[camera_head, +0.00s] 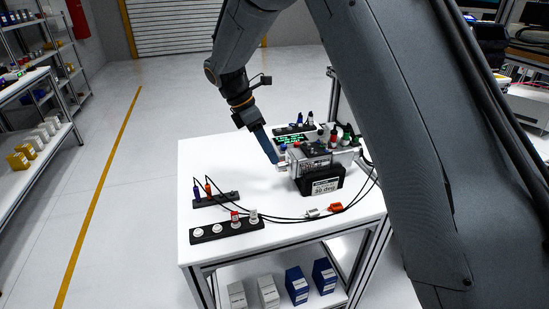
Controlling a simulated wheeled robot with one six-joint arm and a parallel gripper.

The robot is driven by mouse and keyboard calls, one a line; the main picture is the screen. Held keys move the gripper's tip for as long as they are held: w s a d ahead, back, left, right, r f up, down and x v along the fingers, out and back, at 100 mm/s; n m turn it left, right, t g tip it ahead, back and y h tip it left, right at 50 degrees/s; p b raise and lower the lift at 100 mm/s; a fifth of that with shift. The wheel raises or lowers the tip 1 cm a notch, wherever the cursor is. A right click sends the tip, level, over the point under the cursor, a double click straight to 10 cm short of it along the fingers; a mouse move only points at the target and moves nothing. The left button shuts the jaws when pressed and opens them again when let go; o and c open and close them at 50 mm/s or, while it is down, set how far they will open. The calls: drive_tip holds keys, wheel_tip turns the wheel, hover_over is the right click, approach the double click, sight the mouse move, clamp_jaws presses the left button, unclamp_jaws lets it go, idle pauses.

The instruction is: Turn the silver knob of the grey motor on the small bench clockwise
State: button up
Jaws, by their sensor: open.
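The grey motor (317,163) sits on a black base with a white label (326,186), on the small white bench (215,160). Its left end faces my gripper. The silver knob (283,165) shows small at that left end, partly hidden by the fingertips. My gripper (276,159) comes down from the upper left, with its long blue fingers at the knob. I see the fingers nearly edge-on, so the gap between them is hard to make out. It is open. I cannot tell whether the fingers touch the knob.
A black strip with white and red knobs (227,230) lies at the bench's front left, with a plug strip (216,199) behind it. Black cables cross the bench front, near an orange connector (336,207). A green-lit display (291,140) stands behind the motor.

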sight(282, 165)
drive_tip(key=shift+p+x, duration=0.55)
drive_tip(key=shift+x, duration=1.75)
drive_tip(key=shift+s, duration=0.1)
drive_tip(key=c, duration=1.1)
